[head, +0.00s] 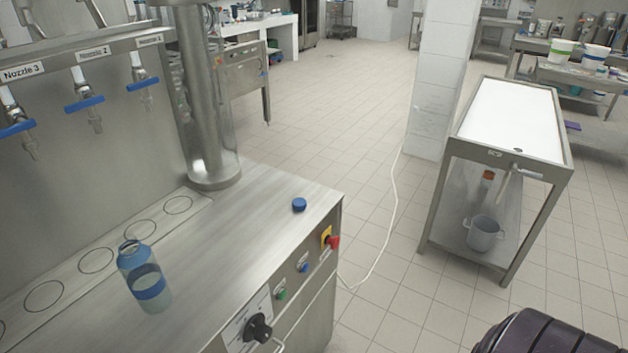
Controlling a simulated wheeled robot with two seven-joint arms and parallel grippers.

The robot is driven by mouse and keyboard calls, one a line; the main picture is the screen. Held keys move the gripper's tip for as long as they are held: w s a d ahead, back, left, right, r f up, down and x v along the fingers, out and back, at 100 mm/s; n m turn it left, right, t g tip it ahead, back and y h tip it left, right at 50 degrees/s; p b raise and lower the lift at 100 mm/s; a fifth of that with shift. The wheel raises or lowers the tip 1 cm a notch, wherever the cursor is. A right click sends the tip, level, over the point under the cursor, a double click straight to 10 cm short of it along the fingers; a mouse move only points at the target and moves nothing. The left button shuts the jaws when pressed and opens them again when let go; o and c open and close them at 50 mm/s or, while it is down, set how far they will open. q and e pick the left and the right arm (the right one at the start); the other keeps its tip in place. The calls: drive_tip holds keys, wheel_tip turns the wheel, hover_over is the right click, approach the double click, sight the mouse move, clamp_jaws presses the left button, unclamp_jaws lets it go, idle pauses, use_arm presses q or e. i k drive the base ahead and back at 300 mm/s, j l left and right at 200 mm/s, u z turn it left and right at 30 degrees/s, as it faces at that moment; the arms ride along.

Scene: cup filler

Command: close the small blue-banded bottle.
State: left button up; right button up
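The small bottle (139,265) stands upright on the steel top of the filling machine, at the lower left of the head view. It is clear with a bluish tint and has a blue band around its lower half. Its neck points up and its mouth looks open. A small round blue cap (299,205) lies on the same steel top, to the right of the bottle and apart from it, close to the right edge. Neither gripper shows in the head view.
Nozzles with blue handles (86,103) hang from the machine's back panel. A steel column (205,95) stands behind the worktop. A red button (333,242) and a black knob (258,327) are on the front. The worktop between bottle and cap is clear. A steel cart (511,122) stands at right.

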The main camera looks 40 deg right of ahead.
sight(136, 263)
drive_tip(key=l, duration=1.45)
